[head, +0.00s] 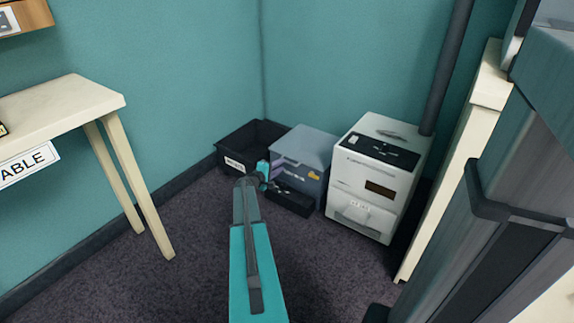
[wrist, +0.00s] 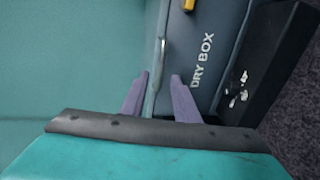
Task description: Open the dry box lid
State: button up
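The dry box (head: 301,180) is a blue-grey box with a lid (head: 305,145), low on the floor in the corner. The lid looks shut. In the wrist view the box front (wrist: 222,30) carries the words DRY BOX and a yellow latch (wrist: 189,5). My gripper (wrist: 160,75) is open, with its two purple fingers apart on either side of a thin pale edge (wrist: 154,85) at the side of the box. I cannot tell whether either finger touches it. In the head view my arm hides part of the box's left side.
A black bin (head: 240,139) stands left of the dry box, and a white machine (head: 377,185) stands close on its right. A low dark tray (head: 292,202) lies in front of the box. A cream table (head: 75,105) is at left. Open carpet (head: 190,270) lies in front.

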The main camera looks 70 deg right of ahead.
jog(key=shift+b+x, duration=0.7)
jog(key=shift+x, duration=2.35)
jog(key=shift+c, duration=0.3)
grip_shut()
